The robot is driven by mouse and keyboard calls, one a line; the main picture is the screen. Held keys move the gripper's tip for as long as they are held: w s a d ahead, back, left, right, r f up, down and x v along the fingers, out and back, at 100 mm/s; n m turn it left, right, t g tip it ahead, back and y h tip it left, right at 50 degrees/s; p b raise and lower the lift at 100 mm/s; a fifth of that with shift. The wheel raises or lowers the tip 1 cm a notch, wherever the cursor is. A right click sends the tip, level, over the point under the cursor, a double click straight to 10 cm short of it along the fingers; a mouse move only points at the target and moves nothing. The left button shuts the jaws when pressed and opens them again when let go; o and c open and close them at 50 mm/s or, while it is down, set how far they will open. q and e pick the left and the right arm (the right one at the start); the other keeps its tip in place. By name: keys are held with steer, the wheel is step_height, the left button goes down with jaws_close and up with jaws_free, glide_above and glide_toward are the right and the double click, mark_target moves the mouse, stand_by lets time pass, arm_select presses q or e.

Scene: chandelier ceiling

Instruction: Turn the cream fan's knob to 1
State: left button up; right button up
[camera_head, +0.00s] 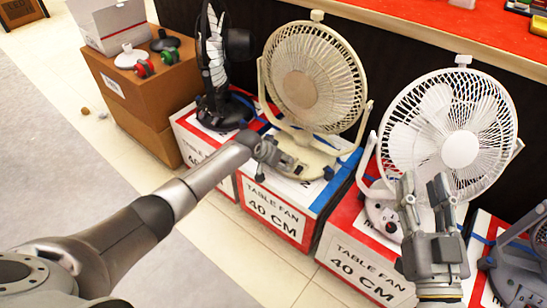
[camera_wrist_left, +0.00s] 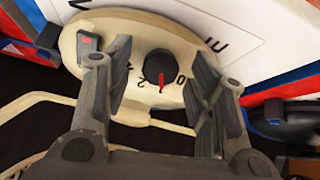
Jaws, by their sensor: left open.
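The cream fan (camera_head: 313,78) stands on a white box in the head view. Its round cream base fills the upper part of the left wrist view (camera_wrist_left: 192,48). On the base is a dark round knob (camera_wrist_left: 160,66) with a red pointer mark. The mark points down in the picture, between the printed 0 on the right and 2 on the left. My left gripper (camera_head: 285,160) is at the fan's base. Its open fingers (camera_wrist_left: 161,72) stand on either side of the knob, apart from it. My right gripper (camera_head: 424,182) is open and empty before the white fan.
A black fan (camera_head: 214,65) stands left of the cream one, and a white fan (camera_head: 440,130) stands right. A grey fan (camera_head: 525,262) is at the right edge. Brown boxes (camera_head: 150,100) stand at the left. A red counter (camera_head: 440,25) runs behind. The tiled floor in front is clear.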

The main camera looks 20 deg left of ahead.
arm_select(q)
steer(key=v, duration=1.1)
steer(key=shift+s+r, duration=0.15)
steer(key=shift+r, duration=0.15)
steer(key=shift+a, duration=0.1)
